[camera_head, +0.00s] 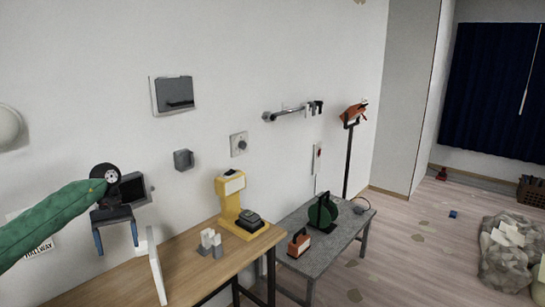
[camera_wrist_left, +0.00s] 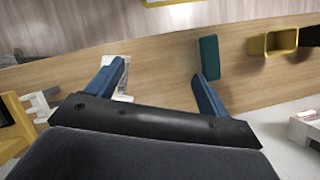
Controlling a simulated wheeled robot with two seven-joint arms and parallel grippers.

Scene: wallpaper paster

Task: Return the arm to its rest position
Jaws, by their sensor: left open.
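My left gripper (camera_head: 117,247) is at the left of the head view, at the end of my green-sleeved arm. Its two blue fingers point down, spread apart, with nothing between them. In the left wrist view the fingers (camera_wrist_left: 158,70) are also wide apart over the wooden table (camera_wrist_left: 155,78). A white object lies just behind the left finger there, and a teal block (camera_wrist_left: 208,57) shows near the right finger; I cannot tell any contact. My right gripper is not in view.
The wooden table (camera_head: 190,270) carries a white upright panel (camera_head: 156,268), small grey-white blocks (camera_head: 211,243) and a yellow machine (camera_head: 231,200). A grey bench (camera_head: 340,235) holds a green reel (camera_head: 323,212) and an orange tool (camera_head: 299,242). Wall fixtures hang behind. Floor at right is partly clear.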

